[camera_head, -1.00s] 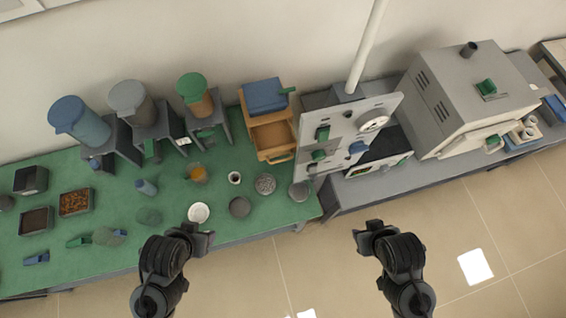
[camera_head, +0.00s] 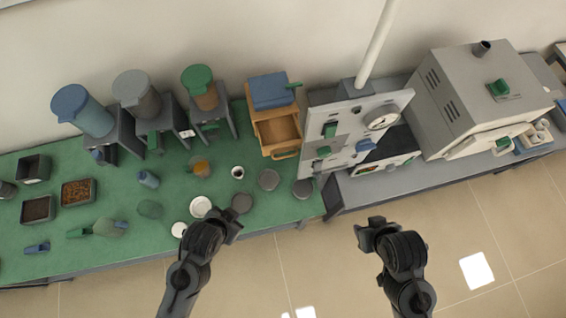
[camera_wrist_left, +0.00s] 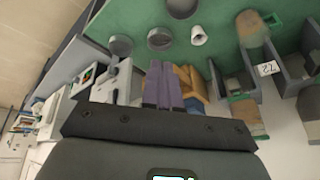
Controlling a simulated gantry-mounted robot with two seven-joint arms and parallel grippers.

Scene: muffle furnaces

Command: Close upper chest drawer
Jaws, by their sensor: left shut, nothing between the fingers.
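The wooden chest (camera_head: 264,114) with a blue top stands at the back right of the green bench. Its upper drawer (camera_head: 281,130) is pulled out toward the bench's front edge, and its inside shows. The chest also shows in the left wrist view (camera_wrist_left: 190,80), partly hidden behind the fingers. My left gripper (camera_head: 231,222) is over the bench's front edge, in front and left of the drawer, apart from it. Its fingers (camera_wrist_left: 162,70) are together and empty. My right gripper (camera_head: 368,230) hangs over the floor in front of the grey bench; its jaws are unclear.
A furnace's upright front panel (camera_head: 355,130) stands close right of the drawer. Dark round dishes (camera_head: 269,180) and a small white cup (camera_head: 238,172) sit in front and left of the chest. Stands with coloured cylinders (camera_head: 205,95) are to its left.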

